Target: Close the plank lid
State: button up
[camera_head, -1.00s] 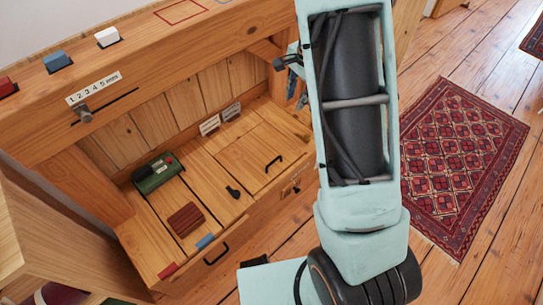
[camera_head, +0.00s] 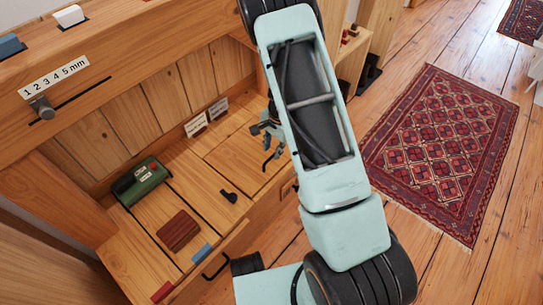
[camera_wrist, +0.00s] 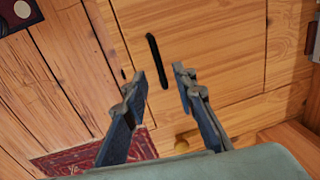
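The plank lid (camera_head: 240,150) is a pale wooden panel in the right part of the bench top, and it looks level with the surrounding boards. Its black bar handle (camera_head: 267,160) shows just below my gripper (camera_head: 272,132), partly covered by it. In the wrist view, the lid (camera_wrist: 210,50) fills the middle and the handle (camera_wrist: 157,60) lies ahead of my gripper (camera_wrist: 157,78), near the left finger. The two fingers are apart with nothing between them. I cannot tell whether a finger touches the handle. My arm hides the lid's right end.
A green box (camera_head: 140,180), a dark red ribbed block (camera_head: 178,230) and a black latch-like piece (camera_head: 229,196) sit on the bench left of the lid. A slider with a scale (camera_head: 55,78) is on the upper beam. A patterned rug (camera_head: 440,145) lies on the open floor.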

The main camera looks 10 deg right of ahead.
aim_at(272, 158)
jog(key=shift+w+a+f+b, duration=0.1)
jog(key=shift+f+b, duration=0.1)
jog(key=shift+f, duration=0.6)
jog(key=shift+w+a+f+b, duration=0.1)
jog(key=shift+f+b, duration=0.1)
jog(key=shift+f, duration=0.55)
grip_shut()
jog(key=c, duration=0.6)
grip_release()
jog(key=o, duration=0.6)
